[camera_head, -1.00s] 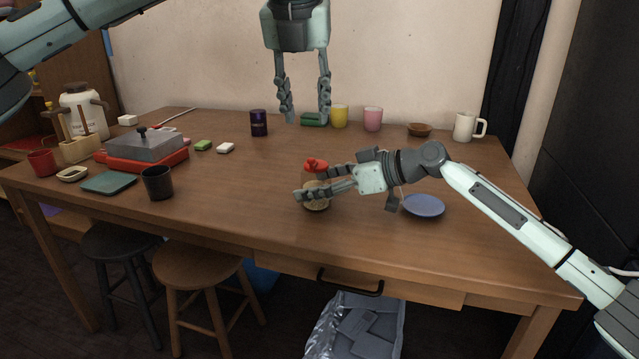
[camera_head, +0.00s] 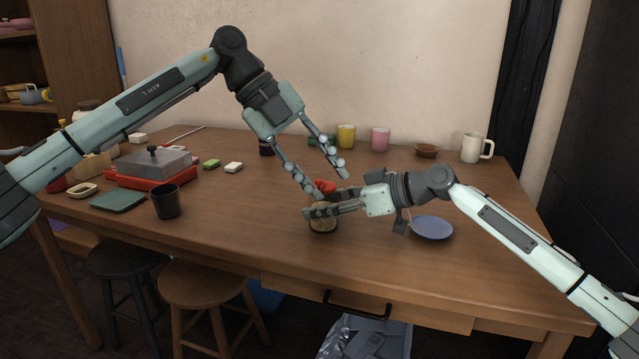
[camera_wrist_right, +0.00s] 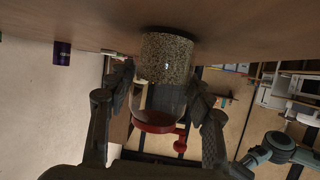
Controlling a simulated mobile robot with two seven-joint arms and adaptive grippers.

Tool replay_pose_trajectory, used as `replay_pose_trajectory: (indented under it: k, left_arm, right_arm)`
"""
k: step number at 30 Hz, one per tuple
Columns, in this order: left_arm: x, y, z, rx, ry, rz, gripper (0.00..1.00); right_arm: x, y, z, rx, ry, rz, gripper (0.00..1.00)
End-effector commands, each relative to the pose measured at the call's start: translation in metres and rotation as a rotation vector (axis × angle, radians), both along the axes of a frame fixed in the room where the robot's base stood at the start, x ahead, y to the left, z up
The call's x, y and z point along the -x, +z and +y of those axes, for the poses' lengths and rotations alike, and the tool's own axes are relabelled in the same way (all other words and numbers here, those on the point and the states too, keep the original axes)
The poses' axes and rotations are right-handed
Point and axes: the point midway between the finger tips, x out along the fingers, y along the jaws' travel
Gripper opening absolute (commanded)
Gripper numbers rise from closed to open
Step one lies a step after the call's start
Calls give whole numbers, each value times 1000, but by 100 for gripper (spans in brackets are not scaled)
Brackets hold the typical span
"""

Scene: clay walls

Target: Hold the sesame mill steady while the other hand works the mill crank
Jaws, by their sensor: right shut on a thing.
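The sesame mill (camera_head: 323,224) stands on the wooden table, with a clear body of sesame seeds and a red top. Its red crank (camera_head: 325,186) shows above my right gripper. My right gripper (camera_head: 318,211) is shut around the mill's body from the right. In the right wrist view the mill (camera_wrist_right: 168,60) shows between the two fingers, with the red crank (camera_wrist_right: 180,138) at its top end. My left gripper (camera_head: 330,186) is open, its fingers angled down on either side of the crank. I cannot tell whether they touch it.
A blue plate (camera_head: 432,228) lies right of the mill. A black cup (camera_head: 166,201) and a red cooker with a grey lid (camera_head: 153,163) stand at the left. Mugs, including a white one (camera_head: 471,149), line the back. The table front is mostly clear.

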Motion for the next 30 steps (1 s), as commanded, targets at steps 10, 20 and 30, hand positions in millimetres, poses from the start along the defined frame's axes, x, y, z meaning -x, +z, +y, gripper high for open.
replay_pose_trajectory:
  k: [10, 20, 30]
  left_arm:
    - [-25, -30, 75, 664, 534, 792, 35]
    - [-43, -36, 121, 865, 704, 1061, 35]
    - [-50, -35, 61, 865, 700, 1063, 35]
  right_arm:
    - [0, 0, 0, 1, 0, 0, 14]
    - [0, 0, 0, 0, 1, 2, 14]
    - [0, -1, 0, 0, 1, 2, 14]
